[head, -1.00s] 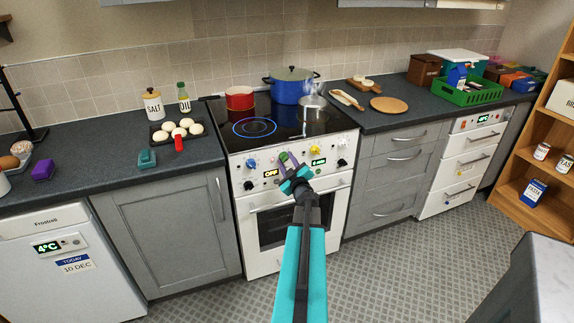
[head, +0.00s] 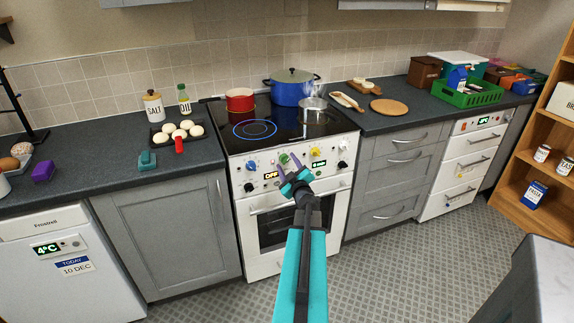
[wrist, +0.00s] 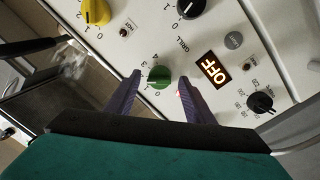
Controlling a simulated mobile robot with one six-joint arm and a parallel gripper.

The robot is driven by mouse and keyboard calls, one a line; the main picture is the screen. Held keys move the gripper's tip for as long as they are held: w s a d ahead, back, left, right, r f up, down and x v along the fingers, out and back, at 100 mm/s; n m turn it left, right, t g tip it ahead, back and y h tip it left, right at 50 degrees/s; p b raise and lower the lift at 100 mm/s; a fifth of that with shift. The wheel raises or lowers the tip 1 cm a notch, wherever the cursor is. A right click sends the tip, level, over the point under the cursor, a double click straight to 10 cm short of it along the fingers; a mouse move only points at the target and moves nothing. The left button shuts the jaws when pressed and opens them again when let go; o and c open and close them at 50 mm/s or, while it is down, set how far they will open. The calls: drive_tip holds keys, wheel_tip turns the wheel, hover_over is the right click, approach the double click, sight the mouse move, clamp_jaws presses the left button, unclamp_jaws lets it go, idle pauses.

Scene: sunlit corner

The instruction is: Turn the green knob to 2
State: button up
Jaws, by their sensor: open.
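The green knob (head: 284,158) sits on the white front panel of the stove (head: 262,218), near the panel's middle. In the wrist view the green knob (wrist: 160,75) is in front of and between my two fingers, with printed numbers around it, among them 0, 1, 3 and 4. A small pale mark shows on the knob's lower left edge; its exact setting is hard to read. My gripper (head: 290,164) is open, its purple fingers pointing at the panel; it also shows in the wrist view (wrist: 158,88). I see a gap between each finger and the knob.
On the same panel are a blue knob (head: 251,165), a yellow knob (wrist: 96,11), black knobs (wrist: 261,102) and an OFF display (wrist: 213,68). Pots, one steaming, stand on the hob above. The floor before the stove is clear.

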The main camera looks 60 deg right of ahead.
drive_tip(key=p+v, duration=0.6)
drive_tip(key=v, duration=0.7)
idle(0.6)
drive_tip(key=shift+s+a, duration=0.1)
idle(0.7)
